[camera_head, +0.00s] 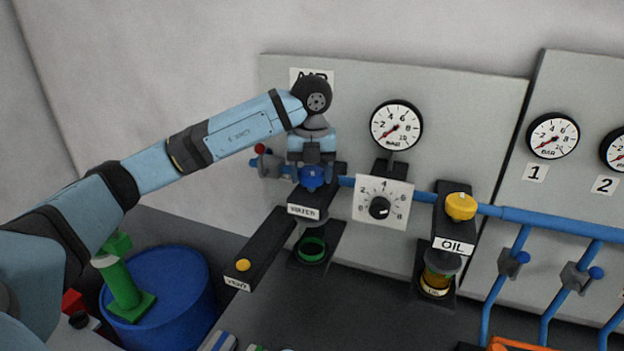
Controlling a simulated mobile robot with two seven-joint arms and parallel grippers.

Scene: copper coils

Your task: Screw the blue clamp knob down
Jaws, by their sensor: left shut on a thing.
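The blue clamp knob (313,179) sits on the black bracket above the WATER label (303,211). My left gripper (312,163) points down from above and is shut on the knob. The fingers hide the knob's upper part. A green ring (312,249) shows below the WATER bracket, in a dark holder. My right gripper is not in view.
A yellow knob (461,206) tops the OIL unit to the right. A dial plate (383,204), gauge (396,125) and blue pipe (545,222) are close by. A black VENT arm (262,250) juts forward. A blue drum (165,300) stands lower left.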

